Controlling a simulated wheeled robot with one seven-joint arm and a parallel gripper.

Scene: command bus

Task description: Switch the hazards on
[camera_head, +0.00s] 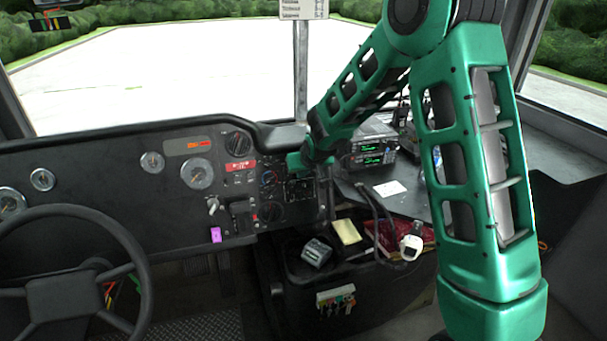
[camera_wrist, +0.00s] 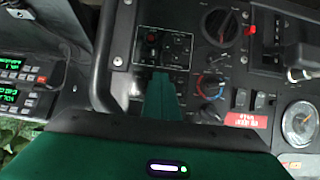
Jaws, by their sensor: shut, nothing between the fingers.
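My green gripper (camera_wrist: 160,80) is shut and empty, with its fingers pointing at the dashboard. In the head view my gripper (camera_head: 294,163) is at the right part of the dash, in front of or just above a small black switch panel (camera_head: 300,189). In the wrist view this switch panel (camera_wrist: 150,45), with small knobs or toggles and white outlines, lies just beyond the fingertips. The fingers hide its near part, and I cannot tell whether they touch it. No hazard label is readable, so I cannot tell which control is the hazard switch.
Beside the panel are rotary knobs (camera_wrist: 217,27), a red label (camera_wrist: 247,121), rocker switches (camera_wrist: 241,98) and a gauge (camera_wrist: 300,124). A black grab bar (camera_wrist: 104,60) stands close to my fingers. Radios (camera_head: 374,152) sit to the right. The steering wheel (camera_head: 70,212) is at far left.

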